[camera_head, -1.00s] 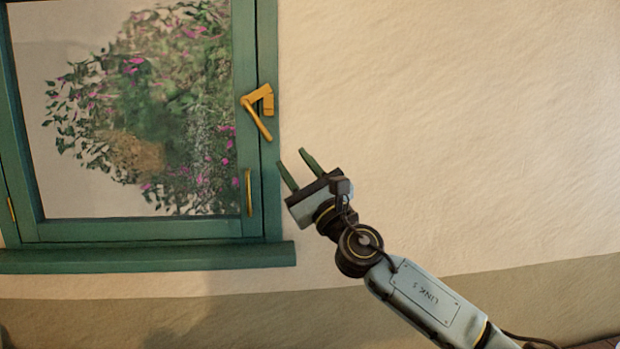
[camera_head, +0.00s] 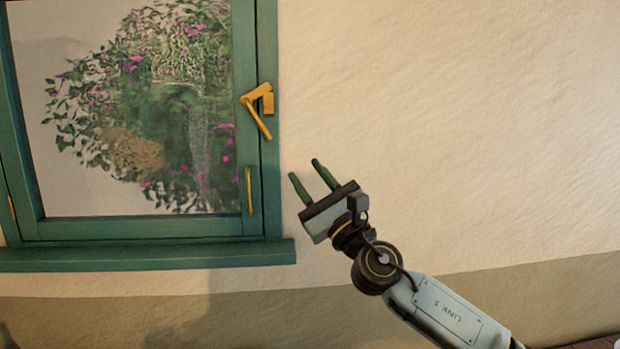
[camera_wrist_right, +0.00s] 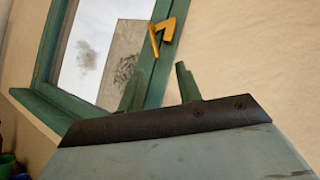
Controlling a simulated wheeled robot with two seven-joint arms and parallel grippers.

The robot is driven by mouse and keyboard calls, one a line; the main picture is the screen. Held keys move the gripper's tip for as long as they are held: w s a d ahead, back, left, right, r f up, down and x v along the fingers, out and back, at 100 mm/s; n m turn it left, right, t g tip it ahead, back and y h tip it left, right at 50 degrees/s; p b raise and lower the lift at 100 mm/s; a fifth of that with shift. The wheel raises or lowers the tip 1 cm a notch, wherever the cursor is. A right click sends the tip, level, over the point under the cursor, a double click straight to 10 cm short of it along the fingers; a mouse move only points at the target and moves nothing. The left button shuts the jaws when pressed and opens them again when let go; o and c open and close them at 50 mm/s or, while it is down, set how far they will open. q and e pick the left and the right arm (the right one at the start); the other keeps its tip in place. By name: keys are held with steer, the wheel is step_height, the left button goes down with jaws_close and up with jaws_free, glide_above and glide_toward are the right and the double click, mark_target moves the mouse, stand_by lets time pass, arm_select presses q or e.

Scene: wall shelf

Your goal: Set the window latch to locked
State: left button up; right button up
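The window latch (camera_head: 259,108) is a yellow-gold piece on the right side of the green window frame. Its handle slants down and to the right from the left end of the mount. In the right wrist view the latch (camera_wrist_right: 162,36) shows beyond the fingertips, with clear space between. My right gripper (camera_head: 306,169) is open and empty in front of the wall, below and to the right of the latch. Its two green fingers also show spread apart in the right wrist view (camera_wrist_right: 157,80). My left gripper is not in view.
The green window (camera_head: 150,229) appears shut, with a vertical yellow pull handle (camera_head: 249,191) below the latch. A green sill (camera_head: 150,257) juts out under it. The plain wall (camera_head: 450,120) to the right is free of objects.

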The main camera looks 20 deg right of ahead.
steer(key=shift+s, duration=0.1)
steer(key=b+v, duration=0.4)
steer(key=v, duration=0.9)
steer(key=shift+d+f, duration=0.1)
steer(key=shift+f, duration=0.05)
